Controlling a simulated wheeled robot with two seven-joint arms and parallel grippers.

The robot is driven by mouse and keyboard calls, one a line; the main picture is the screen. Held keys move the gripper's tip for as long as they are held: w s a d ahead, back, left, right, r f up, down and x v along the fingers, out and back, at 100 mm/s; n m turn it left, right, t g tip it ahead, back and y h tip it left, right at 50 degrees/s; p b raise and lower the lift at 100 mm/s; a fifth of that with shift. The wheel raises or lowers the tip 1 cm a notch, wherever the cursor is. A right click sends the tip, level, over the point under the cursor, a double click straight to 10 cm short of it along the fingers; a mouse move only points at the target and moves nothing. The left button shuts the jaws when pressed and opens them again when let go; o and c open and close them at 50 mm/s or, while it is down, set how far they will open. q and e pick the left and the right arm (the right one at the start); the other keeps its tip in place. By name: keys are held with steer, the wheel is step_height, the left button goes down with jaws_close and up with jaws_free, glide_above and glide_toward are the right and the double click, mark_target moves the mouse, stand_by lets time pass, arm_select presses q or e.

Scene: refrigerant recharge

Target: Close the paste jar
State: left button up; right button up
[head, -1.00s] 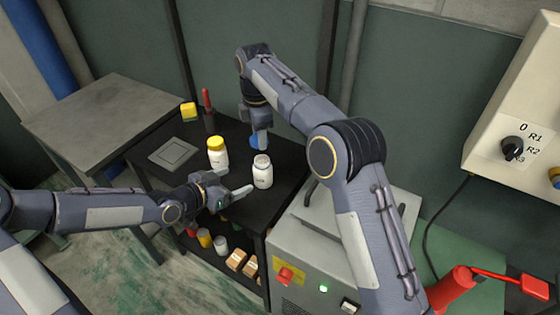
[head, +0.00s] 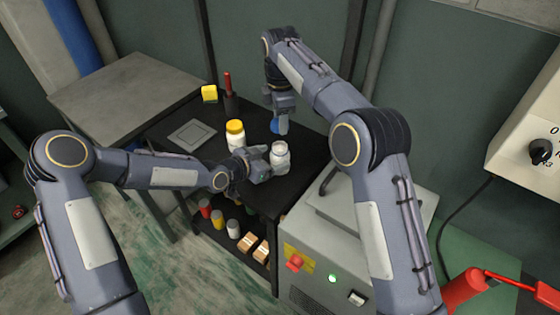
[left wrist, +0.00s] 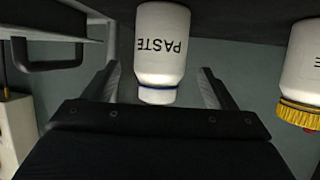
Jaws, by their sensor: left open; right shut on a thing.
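The white paste jar (head: 279,153) stands upright on the black table, its top without a lid. In the left wrist view the jar (left wrist: 162,50) appears upside down with its PASTE label showing. My left gripper (head: 279,166) is open, with its fingers on either side of the jar; in the left wrist view there is a gap beside each finger. My right gripper (head: 282,130) is shut on a blue lid (head: 274,126), holding it behind the jar; the fingers partly hide the lid.
A white jar with a yellow lid (head: 235,136) stands left of the paste jar, close to my left arm. A grey machine (head: 318,246) stands at the right.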

arm_select(q)
steer(key=shift+x, duration=1.9)
steer(key=c, duration=1.5)
steer(key=shift+o, duration=0.2)
arm_select(e)
glide_above(281, 149)
steer(key=shift+f, duration=2.5)
